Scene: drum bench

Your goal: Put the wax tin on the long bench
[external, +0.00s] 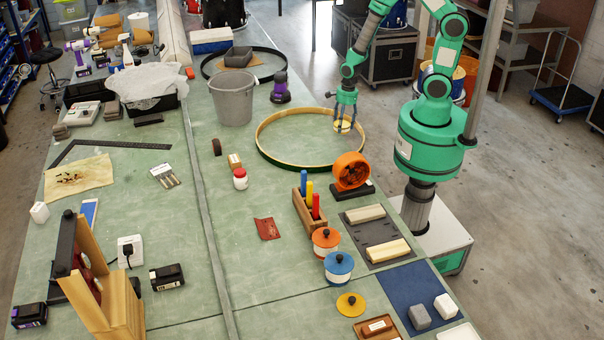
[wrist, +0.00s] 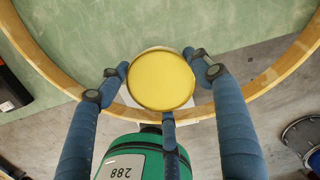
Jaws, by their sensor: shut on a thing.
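The wax tin, a round thing with a flat yellow top (wrist: 161,80), is between the fingers of my gripper (wrist: 163,88). In the external view my gripper (external: 343,122) points down over the right part of the large wooden hoop, with the yellowish tin (external: 342,126) at its fingertips. In the wrist view the hoop rim passes below the tin, with green bench top on one side and grey floor on the other. I cannot tell how high the tin is above the bench. The long bench (external: 215,208) has a green top.
The wooden hoop (external: 262,153) lies on the bench around a bare patch. An orange round device (external: 351,170) stands just in front of it, and a grey bucket (external: 232,98) behind left. A wooden holder with coloured handles (external: 308,212) and lidded pots (external: 338,268) stand nearer.

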